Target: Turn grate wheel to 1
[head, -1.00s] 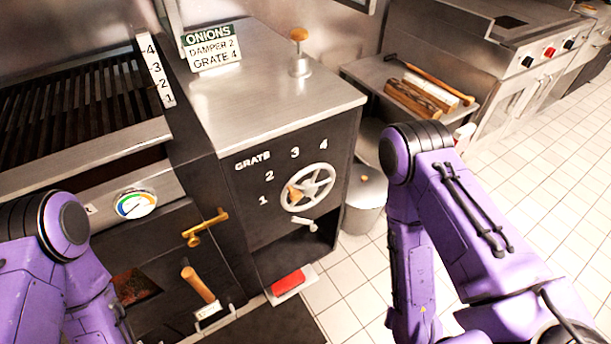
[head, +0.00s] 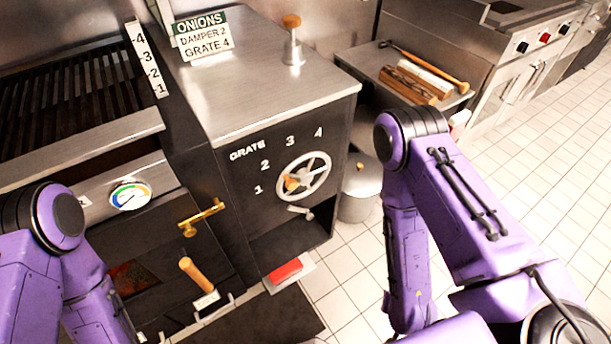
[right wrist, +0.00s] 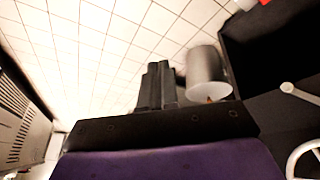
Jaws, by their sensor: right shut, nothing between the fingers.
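The grate wheel (head: 318,183) is a pale spoked handwheel on the dark front of the steel cabinet. A wooden-coloured pointer or knob (head: 291,183) sits at its left side, toward the 1 and 2. The numbers 1 to 4 arc over it beside the word GRATE (head: 248,150). Part of the wheel also shows at the lower right of the right wrist view (right wrist: 296,158). My right gripper (right wrist: 158,72) is shut and empty, over the floor and apart from the wheel. In the head view both my arms show, but neither gripper does.
A small lever (head: 300,211) sticks out below the wheel. A brass door handle (head: 202,217) and a wooden-handled tool (head: 198,275) are at the left. A metal bin (head: 357,196) stands right of the cabinet. The tiled floor (head: 520,190) at right is open.

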